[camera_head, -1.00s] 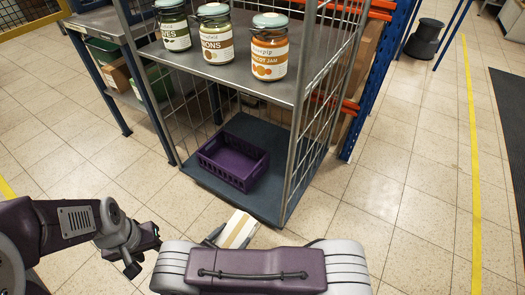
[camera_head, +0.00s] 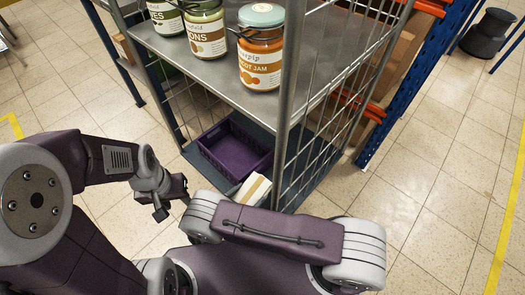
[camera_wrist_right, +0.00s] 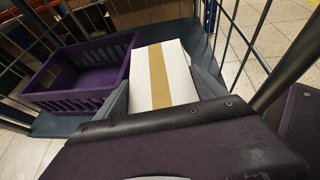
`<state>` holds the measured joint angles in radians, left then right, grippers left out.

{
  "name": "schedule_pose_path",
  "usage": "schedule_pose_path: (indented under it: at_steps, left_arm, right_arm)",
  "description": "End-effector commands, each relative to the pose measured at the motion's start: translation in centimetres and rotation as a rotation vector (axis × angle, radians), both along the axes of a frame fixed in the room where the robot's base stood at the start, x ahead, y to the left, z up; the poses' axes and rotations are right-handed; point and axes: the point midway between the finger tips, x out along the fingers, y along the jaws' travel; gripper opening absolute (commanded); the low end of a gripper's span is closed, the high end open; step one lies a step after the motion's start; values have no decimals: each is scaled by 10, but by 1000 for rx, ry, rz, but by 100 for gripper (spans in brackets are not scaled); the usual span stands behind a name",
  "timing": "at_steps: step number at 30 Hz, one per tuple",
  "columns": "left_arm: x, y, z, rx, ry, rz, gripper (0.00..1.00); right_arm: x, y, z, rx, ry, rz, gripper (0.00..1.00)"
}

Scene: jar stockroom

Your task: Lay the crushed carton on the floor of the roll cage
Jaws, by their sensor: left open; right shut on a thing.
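The crushed carton (camera_head: 251,190), white with a tan stripe, shows in the head view just above my right arm; its near part is hidden. In the right wrist view the carton (camera_wrist_right: 166,72) lies between the fingers of my right gripper (camera_wrist_right: 164,92), which is shut on it. It is at the front of the roll cage (camera_head: 286,95), beside the purple crate and over the blue-grey cage floor (camera_wrist_right: 60,124). I cannot tell whether it touches the floor. My left gripper (camera_head: 174,203) is open and empty, outside the cage to the left.
The purple crate (camera_head: 236,150) stands on the cage floor; it also shows in the right wrist view (camera_wrist_right: 84,92). Several jars, including an orange one (camera_head: 260,60), stand on the shelf (camera_head: 185,55) above. Cage posts and mesh flank the opening. Tiled floor (camera_head: 425,205) at right is clear.

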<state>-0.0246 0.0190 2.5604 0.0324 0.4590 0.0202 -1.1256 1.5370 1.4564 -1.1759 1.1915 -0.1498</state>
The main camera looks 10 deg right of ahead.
Motion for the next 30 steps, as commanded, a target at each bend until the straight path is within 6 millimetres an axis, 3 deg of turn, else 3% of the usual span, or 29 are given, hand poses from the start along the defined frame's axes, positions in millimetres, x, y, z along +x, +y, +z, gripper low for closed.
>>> schedule_pose_path:
  at_steps: [1, 7, 12, 15, 19, 25, 30]
  left_arm:
    - [0, 0, 11, 0, 0, 0, 43]
    - [0, 0, 31, 0, -1, 0, 43]
    - [0, 0, 42, 0, -1, 0, 43]
    - [0, 0, 44, 0, -1, 0, 43]
    - [0, 0, 42, 0, -1, 0, 43]
    - [0, 0, 10, 0, -1, 0, 43]
    - [0, 0, 4, 0, 0, 0, 43]
  right_arm:
    - [9, -7, 4, 1, 4, 2, 17]
    - [39, -47, 4, 12, 17, -19, 17]
    - [47, -86, 7, 25, 24, -92, 17]
    - [47, -98, 7, 31, 29, -121, 17]
    - [48, -101, 3, 36, 33, -129, 17]
    - [47, -101, -45, 35, 33, -129, 17]
    - [48, -100, -58, 37, 31, -127, 17]
